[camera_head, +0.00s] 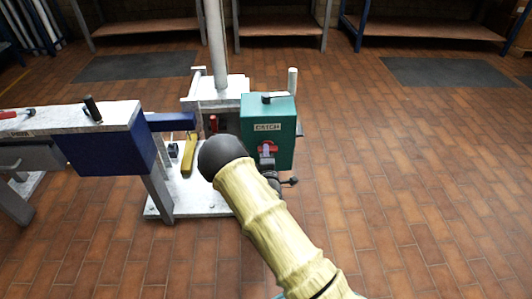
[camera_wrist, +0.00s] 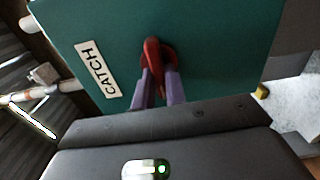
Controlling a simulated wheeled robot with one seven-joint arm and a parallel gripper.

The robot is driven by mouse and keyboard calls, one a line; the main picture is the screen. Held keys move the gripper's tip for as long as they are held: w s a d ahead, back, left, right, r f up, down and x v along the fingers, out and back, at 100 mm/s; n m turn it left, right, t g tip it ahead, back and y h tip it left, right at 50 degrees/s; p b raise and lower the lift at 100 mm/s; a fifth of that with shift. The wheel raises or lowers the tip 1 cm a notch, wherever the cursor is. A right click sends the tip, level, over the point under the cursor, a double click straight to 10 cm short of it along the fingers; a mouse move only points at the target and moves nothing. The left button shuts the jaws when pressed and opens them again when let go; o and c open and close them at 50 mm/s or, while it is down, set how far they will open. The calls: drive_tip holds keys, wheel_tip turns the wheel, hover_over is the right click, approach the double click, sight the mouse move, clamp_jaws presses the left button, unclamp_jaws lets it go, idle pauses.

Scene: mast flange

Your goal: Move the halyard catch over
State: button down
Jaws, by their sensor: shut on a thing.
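The halyard catch is a red lever (camera_head: 267,147) on the front of a teal box (camera_head: 283,117) labelled CATCH. In the wrist view the red lever (camera_wrist: 153,56) stands out from the teal face (camera_wrist: 215,50), to the right of the CATCH label (camera_wrist: 98,70). My gripper (camera_wrist: 160,78) is shut on the red lever, with its two purple fingers on either side of it. In the head view my gripper (camera_head: 268,160) is at the lever, partly hidden by my own arm. The lever's base is partly hidden by the fingers.
The box is beside a white mast (camera_head: 217,45) on a pale base plate (camera_head: 205,205). A yellow piece (camera_head: 189,153) stands left of my arm. A bench with a blue block (camera_head: 108,152) is at the left. The tiled floor at the right is clear.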

drive_tip(key=shift+d+f, duration=0.1)
drive_tip(key=c, duration=1.4)
unclamp_jaws()
drive_tip(key=shift+c, duration=0.2)
drive_tip(key=s+p, duration=0.3)
drive_tip(key=s, duration=1.4)
drive_tip(key=shift+s, duration=0.25)
drive_tip(key=shift+w, duration=0.1)
